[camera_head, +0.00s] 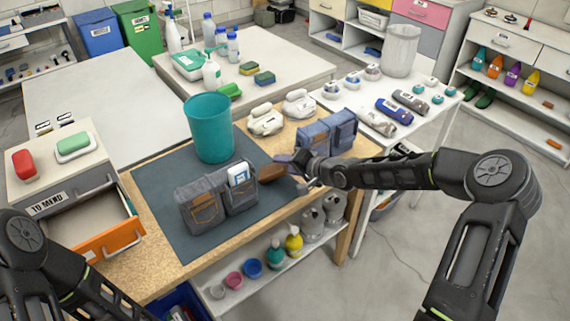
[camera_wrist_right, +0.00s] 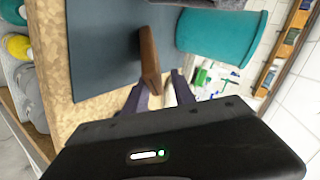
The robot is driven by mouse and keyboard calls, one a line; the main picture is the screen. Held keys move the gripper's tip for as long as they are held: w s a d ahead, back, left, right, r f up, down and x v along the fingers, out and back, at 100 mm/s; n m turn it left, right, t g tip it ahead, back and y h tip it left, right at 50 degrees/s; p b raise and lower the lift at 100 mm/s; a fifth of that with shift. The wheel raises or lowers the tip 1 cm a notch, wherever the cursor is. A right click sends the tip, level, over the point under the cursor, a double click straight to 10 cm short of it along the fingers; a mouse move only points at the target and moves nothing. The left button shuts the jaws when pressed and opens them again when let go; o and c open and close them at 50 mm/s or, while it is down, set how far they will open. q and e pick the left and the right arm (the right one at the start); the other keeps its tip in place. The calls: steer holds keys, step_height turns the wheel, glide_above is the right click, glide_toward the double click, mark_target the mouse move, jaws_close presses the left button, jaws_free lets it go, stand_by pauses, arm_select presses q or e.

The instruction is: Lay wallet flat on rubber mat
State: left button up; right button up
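The wallet (camera_head: 271,173) is a brown, slim piece at the right edge of the dark blue-grey rubber mat (camera_head: 163,178). In the right wrist view the wallet (camera_wrist_right: 149,58) shows narrow, nearly edge-on, its near end between my right fingers. My right gripper (camera_head: 297,170) reaches in from the right; its purple fingers (camera_wrist_right: 160,92) stand apart around that end, with a gap on the right side. Whether the wallet touches the mat (camera_wrist_right: 105,45) is unclear. My left arm shows at the lower left; its gripper is out of view.
A teal bin (camera_head: 209,130) and a grey-blue pouch (camera_head: 215,198) with a white item stand on the mat. An orange-fronted drawer (camera_head: 112,239) stands open at left. The mat's front left is bare.

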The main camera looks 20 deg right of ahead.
steer(key=shift+o, duration=1)
steer(key=p+v, duration=0.1)
steer(key=v, duration=0.7)
steer(key=shift+f, duration=0.1)
